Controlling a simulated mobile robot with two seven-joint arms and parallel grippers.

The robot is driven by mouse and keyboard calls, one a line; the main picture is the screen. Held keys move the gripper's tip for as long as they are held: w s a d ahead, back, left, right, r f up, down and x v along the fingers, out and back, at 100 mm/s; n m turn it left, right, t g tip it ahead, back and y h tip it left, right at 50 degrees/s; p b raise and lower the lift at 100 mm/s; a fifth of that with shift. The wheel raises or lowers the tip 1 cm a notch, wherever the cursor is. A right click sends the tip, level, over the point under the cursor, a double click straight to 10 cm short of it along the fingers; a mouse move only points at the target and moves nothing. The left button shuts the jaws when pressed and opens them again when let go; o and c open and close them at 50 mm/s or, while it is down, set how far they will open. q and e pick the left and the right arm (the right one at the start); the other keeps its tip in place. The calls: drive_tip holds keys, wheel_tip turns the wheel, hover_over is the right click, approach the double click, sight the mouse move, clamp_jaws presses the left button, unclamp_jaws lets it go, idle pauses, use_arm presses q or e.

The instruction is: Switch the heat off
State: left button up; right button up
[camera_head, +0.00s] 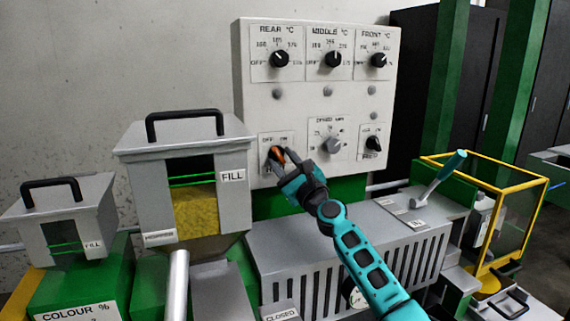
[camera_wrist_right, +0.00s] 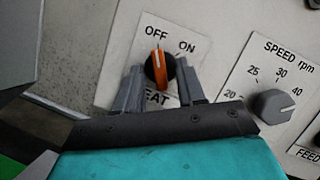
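The heat switch (camera_wrist_right: 160,69) is a round black knob with an orange bar, on a white plate marked OFF, ON and HEAT. In the right wrist view the bar's white-marked end points up at the word OFF, left of ON. In the head view the orange bar of the heat switch (camera_head: 278,155) shows at the panel's lower left, partly hidden by my gripper. My right gripper (camera_wrist_right: 159,75) is open at the switch, one finger on each side of the knob, with small gaps showing. It also shows in the head view (camera_head: 279,162). My left gripper is out of view.
The control panel (camera_head: 256,110) carries three temperature knobs along its top and a speed knob (camera_head: 332,146) right of the heat switch. A FILL hopper (camera_head: 136,190) with a black handle stands close left of my gripper. A slatted grey housing (camera_head: 290,243) lies below the panel.

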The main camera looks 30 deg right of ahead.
drive_tip(key=shift+s, duration=0.1)
drive_tip(key=v, duration=1.2)
drive_tip(key=shift+s, duration=0.35)
drive_tip(key=shift+f, duration=0.2)
